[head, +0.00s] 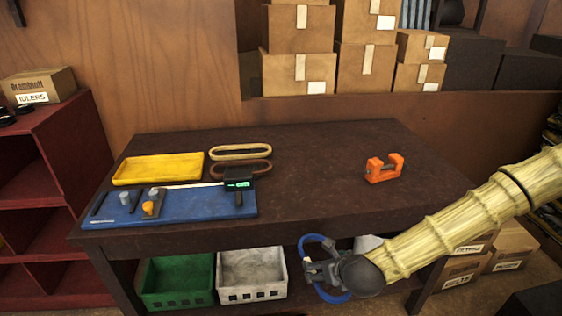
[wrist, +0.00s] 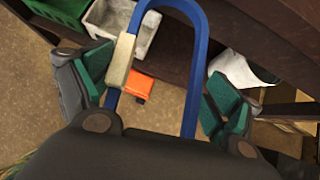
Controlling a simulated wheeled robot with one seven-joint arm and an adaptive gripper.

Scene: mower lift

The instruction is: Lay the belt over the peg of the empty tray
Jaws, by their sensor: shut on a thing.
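My gripper (head: 318,272) is low in front of the table's front edge, shut on a blue belt (head: 318,238), a narrow closed loop. In the wrist view the blue belt (wrist: 198,45) runs up between the widely spaced green-padded fingers, with a beige block (wrist: 121,60) on its left strand. The belt hangs clear of the tabletop. A yellow tray (head: 160,168) lies empty at the table's back left; I can make out no peg in it. A cream belt (head: 240,152) and a brown belt (head: 225,172) lie right of it.
A blue mat (head: 190,208) with a caliper (head: 238,184) and small parts lies at the table's front left. An orange clamp-like part (head: 384,168) stands at the right. Green (head: 178,280) and grey (head: 250,272) crates sit below. The table's middle is clear.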

